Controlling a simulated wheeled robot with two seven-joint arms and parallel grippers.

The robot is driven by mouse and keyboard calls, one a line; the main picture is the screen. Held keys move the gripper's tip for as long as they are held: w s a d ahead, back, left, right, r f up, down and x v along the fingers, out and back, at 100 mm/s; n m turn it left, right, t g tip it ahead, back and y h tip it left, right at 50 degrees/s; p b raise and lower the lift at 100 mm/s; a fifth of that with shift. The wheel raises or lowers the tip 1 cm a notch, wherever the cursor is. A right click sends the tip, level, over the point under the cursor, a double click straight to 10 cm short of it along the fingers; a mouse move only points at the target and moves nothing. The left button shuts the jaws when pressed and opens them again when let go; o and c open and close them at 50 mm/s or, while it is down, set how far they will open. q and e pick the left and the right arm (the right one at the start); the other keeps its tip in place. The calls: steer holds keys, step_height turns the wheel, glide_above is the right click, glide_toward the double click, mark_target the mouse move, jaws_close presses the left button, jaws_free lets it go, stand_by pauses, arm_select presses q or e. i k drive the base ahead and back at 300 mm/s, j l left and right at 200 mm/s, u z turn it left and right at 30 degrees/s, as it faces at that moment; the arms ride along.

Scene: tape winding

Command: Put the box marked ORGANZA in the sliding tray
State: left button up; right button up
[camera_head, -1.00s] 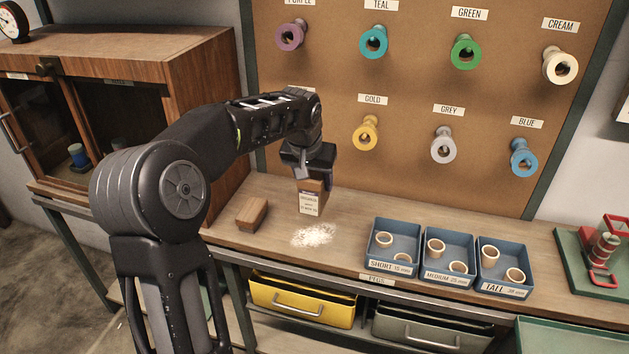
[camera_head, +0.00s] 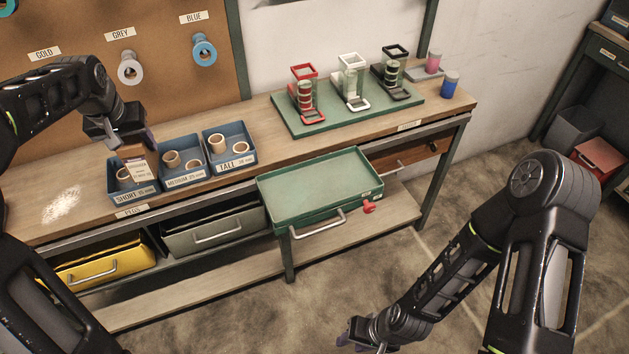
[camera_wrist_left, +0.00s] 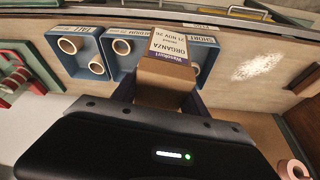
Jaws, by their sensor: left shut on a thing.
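My left gripper (camera_head: 130,148) is shut on a small brown box (camera_head: 142,172) with a white label. In the left wrist view the label on the box (camera_wrist_left: 170,68) reads ORGANZA. The box is held in front of or above the SHORT peg bin; the exact gap cannot be told. The green sliding tray (camera_head: 318,190) stands out past the bench's front edge, to the right of the box. It looks empty and has a front handle and a red knob. My right gripper (camera_head: 358,338) is low at the bottom edge, away from the bench; its fingers are unclear.
Blue peg bins marked SHORT (camera_head: 122,189), MEDIUM (camera_head: 182,180) and TALL (camera_head: 236,166) stand left of the tray. A green mat (camera_head: 345,120) with tape dispensers lies behind it. Yellow (camera_head: 105,265) and grey (camera_head: 215,233) drawers are below the bench top.

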mark_target(320, 186)
steer(key=l+z, duration=0.2)
steer(key=l, duration=0.55)
steer(key=i+l+z, duration=0.15)
steer(key=l, duration=0.55)
steer(key=k, duration=0.05)
